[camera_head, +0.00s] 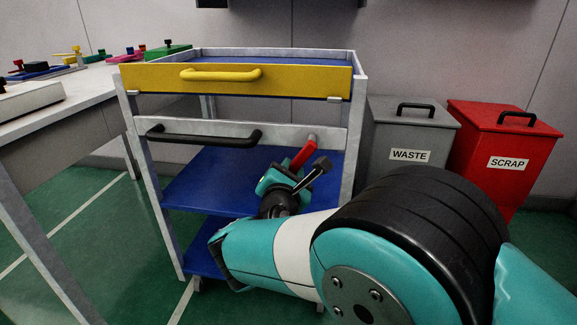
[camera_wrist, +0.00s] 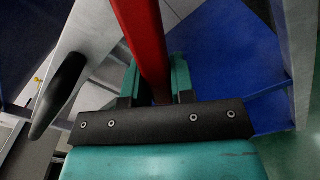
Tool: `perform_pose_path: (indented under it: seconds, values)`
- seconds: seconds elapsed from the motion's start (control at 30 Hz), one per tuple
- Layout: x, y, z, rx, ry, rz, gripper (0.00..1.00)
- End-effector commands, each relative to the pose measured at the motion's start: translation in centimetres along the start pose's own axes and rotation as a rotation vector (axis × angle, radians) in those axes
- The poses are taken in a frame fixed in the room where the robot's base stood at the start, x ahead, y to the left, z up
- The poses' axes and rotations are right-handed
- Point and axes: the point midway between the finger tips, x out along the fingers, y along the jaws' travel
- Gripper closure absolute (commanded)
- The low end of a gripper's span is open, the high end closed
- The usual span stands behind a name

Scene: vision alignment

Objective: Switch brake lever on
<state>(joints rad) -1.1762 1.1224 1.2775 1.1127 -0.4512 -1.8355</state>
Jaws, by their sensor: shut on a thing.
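The brake lever (camera_head: 304,153) is a red bar mounted at the right end of the cart's grey panel. It slants down and to the left from its mount in the head view. My gripper (camera_head: 289,172) is at its lower part, and its teal fingers are shut on it. In the wrist view the red lever (camera_wrist: 147,40) runs down between the two fingers of my gripper (camera_wrist: 156,84). The lower end of the lever is hidden behind the dark gripper body.
The cart (camera_head: 357,110) has a yellow drawer (camera_head: 310,80), a black handle (camera_head: 205,136) and blue shelves (camera_head: 205,185). A grey waste bin (camera_head: 395,135) and a red scrap bin (camera_head: 490,140) stand right. A table (camera_head: 85,90) with coloured parts stands left.

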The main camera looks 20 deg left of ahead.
Motion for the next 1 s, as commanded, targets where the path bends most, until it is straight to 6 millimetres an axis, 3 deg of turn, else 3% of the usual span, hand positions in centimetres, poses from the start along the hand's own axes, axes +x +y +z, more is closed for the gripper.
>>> perform_pose_path:
  seconds: [0.6,1.0]
  values:
    - [0.0,-3.1,1.0,-0.444,0.002,-0.004,1.0]
    - [0.0,-4.2,1.3,-0.589,0.002,-0.003,1.0]
